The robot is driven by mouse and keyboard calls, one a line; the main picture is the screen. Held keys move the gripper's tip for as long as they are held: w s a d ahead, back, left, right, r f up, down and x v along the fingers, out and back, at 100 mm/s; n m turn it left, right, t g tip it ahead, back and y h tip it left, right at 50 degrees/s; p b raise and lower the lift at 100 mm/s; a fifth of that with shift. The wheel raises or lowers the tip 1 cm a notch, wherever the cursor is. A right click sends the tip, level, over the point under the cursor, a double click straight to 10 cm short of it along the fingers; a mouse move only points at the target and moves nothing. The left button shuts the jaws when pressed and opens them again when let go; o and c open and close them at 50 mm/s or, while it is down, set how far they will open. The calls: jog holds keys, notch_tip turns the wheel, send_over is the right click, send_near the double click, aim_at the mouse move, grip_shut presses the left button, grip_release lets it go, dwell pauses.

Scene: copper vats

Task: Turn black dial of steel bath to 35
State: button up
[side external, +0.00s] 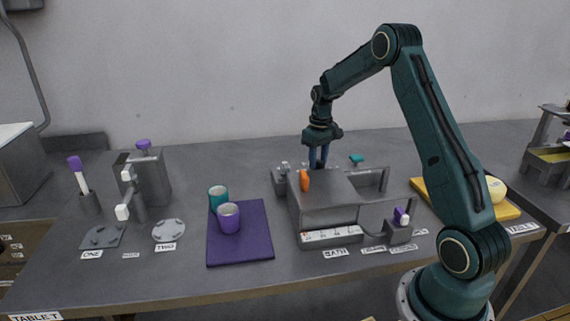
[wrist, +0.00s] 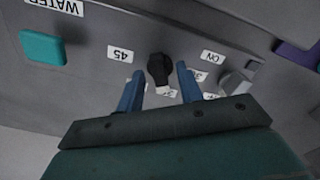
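The steel bath (side external: 332,207) stands on the table right of centre, with a "BATH" label in front of it. Its black dial (wrist: 159,68) shows in the wrist view, between labels "45" and "35"-like tags; the lower labels are partly covered by my fingers. The dial is hidden behind the bath in the side view. My gripper (wrist: 160,88) has its two blue fingers apart, one on each side of the dial's lower end, with gaps visible. In the side view my gripper (side external: 319,158) points down behind the bath.
A teal button (wrist: 43,47) by a "WATER" label is left of the dial in the wrist view. An orange object (side external: 304,180) stands on the bath. A purple mat (side external: 254,246) with teal and purple cups lies to the left. A yellow board (side external: 506,211) lies right.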

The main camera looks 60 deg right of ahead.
aim_at(318, 160)
notch_tip(318, 160, up, 14)
dwell(1.0)
jog(key=s+a+r+t, duration=0.1)
jog(key=s+a+r, duration=0.2)
jog(key=a, duration=0.3)
jog(key=s+a+r+n+t, duration=0.1)
jog(key=s+a+r, duration=0.2)
jog(key=a, duration=0.3)
jog(key=s+a+r+t, duration=0.1)
jog(key=s+a+r, duration=0.2)
jog(key=a, duration=0.3)
jog(key=s+a+f+n+t, duration=0.1)
jog(key=s+a+f, duration=0.1)
jog(key=s+a, duration=0.3)
jog(key=s+a+f+n+t, duration=0.1)
jog(key=s+a+f, duration=0.1)
jog(key=s+a, duration=0.4)
jog(key=s, duration=0.5)
jog(key=shift+s+t, duration=0.2)
jog(key=shift+t, duration=0.1)
